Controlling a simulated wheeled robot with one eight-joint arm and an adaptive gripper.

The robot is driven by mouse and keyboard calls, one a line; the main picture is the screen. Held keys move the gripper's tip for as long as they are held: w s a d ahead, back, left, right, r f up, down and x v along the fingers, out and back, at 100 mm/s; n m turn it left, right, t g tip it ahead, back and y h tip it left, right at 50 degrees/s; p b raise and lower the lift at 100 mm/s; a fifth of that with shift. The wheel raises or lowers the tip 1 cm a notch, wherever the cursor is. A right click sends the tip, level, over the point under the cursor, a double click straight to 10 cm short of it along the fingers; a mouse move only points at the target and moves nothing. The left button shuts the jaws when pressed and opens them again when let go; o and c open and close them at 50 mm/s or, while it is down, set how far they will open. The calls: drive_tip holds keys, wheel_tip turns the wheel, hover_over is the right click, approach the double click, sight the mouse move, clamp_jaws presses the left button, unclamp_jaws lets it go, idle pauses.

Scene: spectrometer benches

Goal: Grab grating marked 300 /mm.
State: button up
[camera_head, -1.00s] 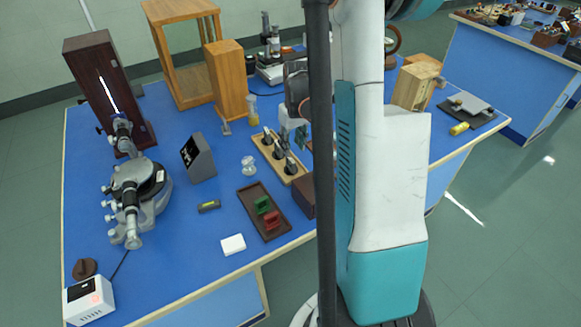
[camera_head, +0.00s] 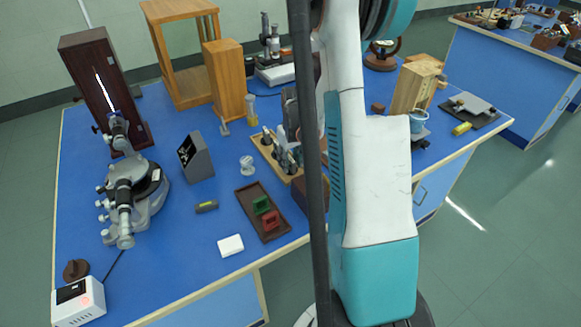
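A green block-like holder (camera_head: 261,205) and a red one (camera_head: 271,219) stand in a dark brown tray (camera_head: 246,196) near the front of the blue bench. They may be gratings, but no 300 /mm mark is readable at this size. My gripper (camera_head: 290,112) shows only in part, beyond the tray and above the wooden rack, mostly hidden behind my dark column. Its fingers cannot be made out, so whether it is open or holds anything is unclear.

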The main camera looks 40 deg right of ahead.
clamp_jaws()
drive_tip(key=shift+r, duration=0.1)
